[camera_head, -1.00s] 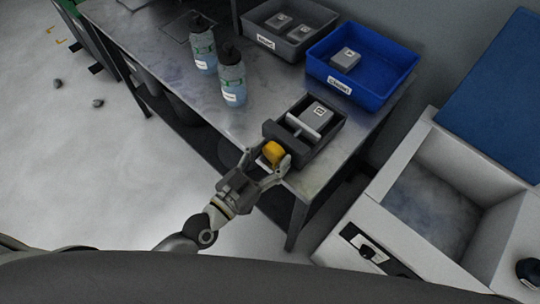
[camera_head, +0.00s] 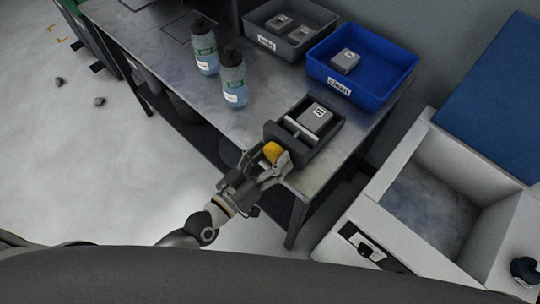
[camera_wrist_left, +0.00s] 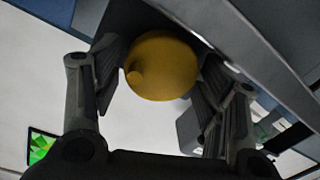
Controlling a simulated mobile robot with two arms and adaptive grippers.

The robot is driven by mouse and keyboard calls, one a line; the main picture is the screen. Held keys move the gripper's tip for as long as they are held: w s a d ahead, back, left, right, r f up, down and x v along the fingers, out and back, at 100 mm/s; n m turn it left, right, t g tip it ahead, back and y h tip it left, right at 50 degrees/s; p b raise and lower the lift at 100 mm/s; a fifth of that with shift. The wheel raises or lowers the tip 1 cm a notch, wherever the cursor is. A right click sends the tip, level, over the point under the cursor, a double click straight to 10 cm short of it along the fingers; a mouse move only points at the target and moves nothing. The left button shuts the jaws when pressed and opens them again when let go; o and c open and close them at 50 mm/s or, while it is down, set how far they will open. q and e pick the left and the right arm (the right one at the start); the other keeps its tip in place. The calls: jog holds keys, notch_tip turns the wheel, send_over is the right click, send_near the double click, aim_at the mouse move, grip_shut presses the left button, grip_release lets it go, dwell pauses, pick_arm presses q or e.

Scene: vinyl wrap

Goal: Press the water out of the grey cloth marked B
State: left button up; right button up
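The grey cloth marked B (camera_head: 315,117) lies as a folded block in a dark press box (camera_head: 328,143) at the table's front corner. A pale bar crosses the box in front of the cloth. A yellow knob (camera_head: 272,152) sticks out of the press's near side; it also shows in the left wrist view (camera_wrist_left: 162,66). My left gripper (camera_head: 268,163) has a finger on either side of the knob. In the left wrist view a gap shows between the left finger and the knob, so the gripper looks open. My right gripper is not in view.
A blue bin labelled clean (camera_head: 385,73) holds one grey block. A grey bin (camera_head: 262,37) behind holds two more. Two bottles (camera_head: 233,80) (camera_head: 204,47) stand on the metal table (camera_head: 190,95). A white basin (camera_head: 395,240) stands at the right.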

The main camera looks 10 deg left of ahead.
pick_arm(q)
jog(key=shift+o, duration=0.4)
jog(key=m+b, duration=0.1)
jog(key=m, duration=0.2)
jog(key=shift+f+m+b, duration=0.15)
jog(key=shift+m+b, duration=0.25)
jog(key=b+v, duration=0.2)
jog(key=v, duration=0.9)
jog(key=a+f+g+y, duration=0.1)
jog(key=a+f+y, duration=0.1)
jog(key=f, duration=0.7)
jog(key=a+f+g+y, duration=0.1)
jog(key=a+f, duration=0.3)
jog(key=f, duration=0.6)
jog(key=a+f+g+y, duration=0.2)
jog(key=a+f, duration=0.1)
jog(key=f, duration=0.6)
jog(key=shift+a+f+n+g+y+p, duration=0.2)
jog(key=shift+a+n+g+y+p, duration=0.1)
jog(key=shift+a+p, duration=0.1)
jog(key=shift+w, duration=0.1)
